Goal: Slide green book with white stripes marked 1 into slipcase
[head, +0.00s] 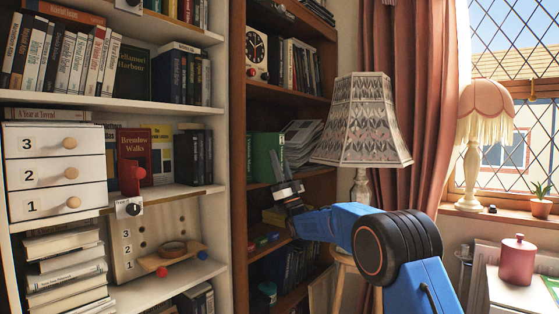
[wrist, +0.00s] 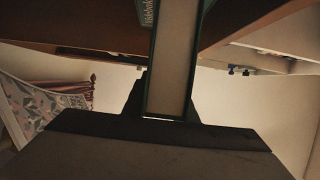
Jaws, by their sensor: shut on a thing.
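My gripper (head: 288,190) is in front of the brown bookcase, at the shelf with a green block-like volume (head: 266,156). In the wrist view the gripper (wrist: 170,112) is shut on a green-edged book (wrist: 172,65), whose pale page edges face the camera. The book reaches up from between the fingers toward the dark shelf. White stripes and a number 1 cannot be made out on it. Another green spine with white lettering (wrist: 149,12) shows just left of the book's far end. I cannot tell which green thing is the slipcase, nor whether the book is inside one.
The brown bookcase (head: 238,130) has shelf boards above and below my gripper. A white bookcase (head: 165,107) with drawers is to the left.

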